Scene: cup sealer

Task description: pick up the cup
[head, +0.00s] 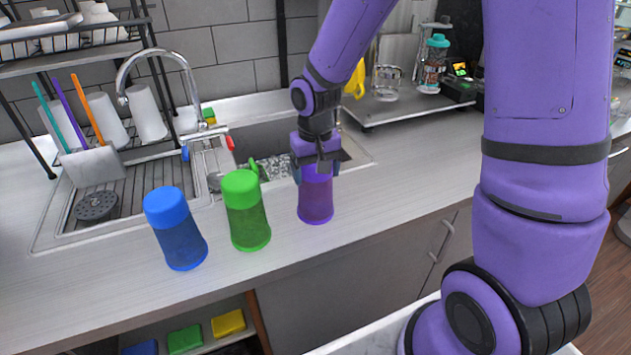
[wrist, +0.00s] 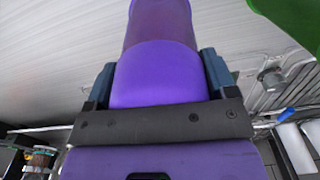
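A purple cup (head: 315,204) stands on the counter, at the right end of a row with a green cup (head: 246,215) and a blue cup (head: 178,236). My gripper (head: 316,174) is over the purple cup from above and behind, with one finger on each side of its upper part. In the wrist view, the purple cup (wrist: 160,72) fills the space between the fingers, with no clear gap on either side. I cannot tell whether they press on it. The cup's upper end is partly hidden by the gripper. The green cup (wrist: 293,18) shows at the upper right of the wrist view.
The sink (head: 270,150) and faucet (head: 160,62) lie behind the cups, with a dish rack (head: 75,45) at the left. A raised tray (head: 400,105) with jars stands at the back right. The counter right of the purple cup (head: 410,175) is clear.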

